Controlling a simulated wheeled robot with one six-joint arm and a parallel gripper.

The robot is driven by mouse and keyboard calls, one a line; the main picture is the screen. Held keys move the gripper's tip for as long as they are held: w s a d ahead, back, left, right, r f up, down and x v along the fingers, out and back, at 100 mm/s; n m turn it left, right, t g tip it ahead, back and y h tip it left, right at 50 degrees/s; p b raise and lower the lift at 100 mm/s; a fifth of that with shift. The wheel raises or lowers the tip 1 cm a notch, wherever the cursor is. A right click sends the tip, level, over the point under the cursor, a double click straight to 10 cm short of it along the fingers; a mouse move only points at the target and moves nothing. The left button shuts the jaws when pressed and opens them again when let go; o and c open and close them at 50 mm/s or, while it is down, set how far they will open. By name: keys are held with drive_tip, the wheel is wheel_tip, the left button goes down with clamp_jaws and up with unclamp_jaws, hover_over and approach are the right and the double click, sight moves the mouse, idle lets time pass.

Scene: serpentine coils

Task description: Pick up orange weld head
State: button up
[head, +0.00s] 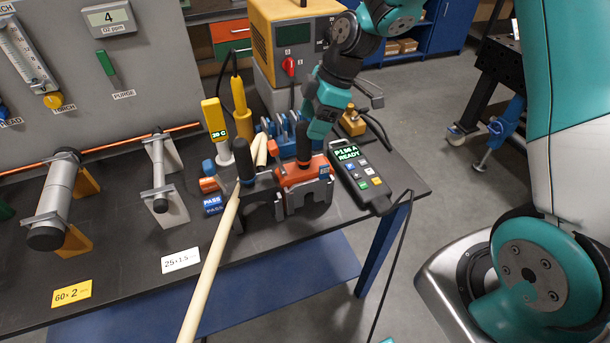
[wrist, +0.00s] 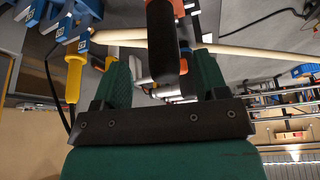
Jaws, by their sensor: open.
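The orange weld head (head: 300,174) stands upright near the right end of the dark bench, its black handle (head: 303,145) pointing up. My gripper (head: 318,122) is at that handle, coming from above and behind. In the wrist view my gripper (wrist: 162,78) is open, its two dark green fingers apart. The weld head's dark handle (wrist: 162,38), with orange parts beside it, shows between and beyond the fingers. I cannot tell whether either finger touches it. The arm partly hides the area behind the weld head in the head view.
A grey weld head (head: 263,190) stands close on the left, with a long tan rod (head: 210,262) jutting past the bench front. A handheld controller (head: 360,180) lies close on the right. Blue clamps (head: 283,135) and a yellow torch (head: 241,108) are behind. Bench front right is clear.

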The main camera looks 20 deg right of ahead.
sight(303, 162)
drive_tip(key=p+x, duration=0.2)
drive_tip(key=x, duration=0.1)
drive_tip(key=shift+s+a+f, duration=0.15)
drive_tip(key=shift+a+f, duration=0.3)
drive_tip(key=shift+f, duration=0.35)
clamp_jaws()
drive_tip(key=shift+r, duration=0.1)
